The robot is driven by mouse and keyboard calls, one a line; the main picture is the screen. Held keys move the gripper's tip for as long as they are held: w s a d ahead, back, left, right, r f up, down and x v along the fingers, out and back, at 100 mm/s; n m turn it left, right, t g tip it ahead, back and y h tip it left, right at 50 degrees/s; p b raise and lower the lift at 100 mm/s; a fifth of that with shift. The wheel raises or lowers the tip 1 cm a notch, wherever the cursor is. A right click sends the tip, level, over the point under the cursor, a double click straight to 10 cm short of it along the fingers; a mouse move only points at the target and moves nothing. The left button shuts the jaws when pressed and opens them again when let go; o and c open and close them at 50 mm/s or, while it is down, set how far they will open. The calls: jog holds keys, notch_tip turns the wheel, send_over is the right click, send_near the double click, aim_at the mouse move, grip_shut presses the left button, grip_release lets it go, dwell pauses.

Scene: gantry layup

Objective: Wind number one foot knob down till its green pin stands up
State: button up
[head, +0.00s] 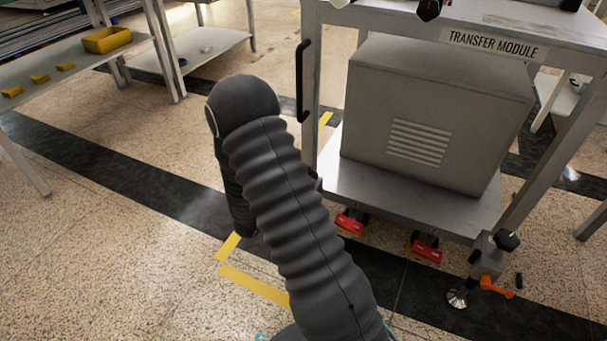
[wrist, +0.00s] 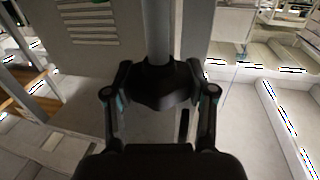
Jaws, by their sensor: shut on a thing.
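In the wrist view my gripper (wrist: 160,74) is shut on a dark, lobed knob (wrist: 161,92), one finger on each side. A grey round post (wrist: 159,35) rises straight behind the knob. I see no number on it and no green pin. In the head view my arm hides the gripper and the held knob. Another foot of the transfer module shows at the front right, with a black knob (head: 508,240), an orange lever (head: 496,287) and a round metal foot pad (head: 457,299) at the floor.
The transfer module (head: 420,205) carries a grey vented box (head: 435,115). Two red-pedalled casters (head: 350,222) (head: 427,249) sit under its shelf. A side table (head: 75,85) with yellow parts stands at the left. Yellow tape marks (head: 253,286) lie on open speckled floor.

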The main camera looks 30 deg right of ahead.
jog(key=shift+w+a+g, duration=0.1)
jog(key=shift+w+g, duration=0.05)
jog(key=shift+g, duration=0.15)
jog(key=o, duration=1.2)
jog(key=shift+c, duration=0.2)
jog(key=v, duration=1.2)
jog(key=shift+f, duration=0.15)
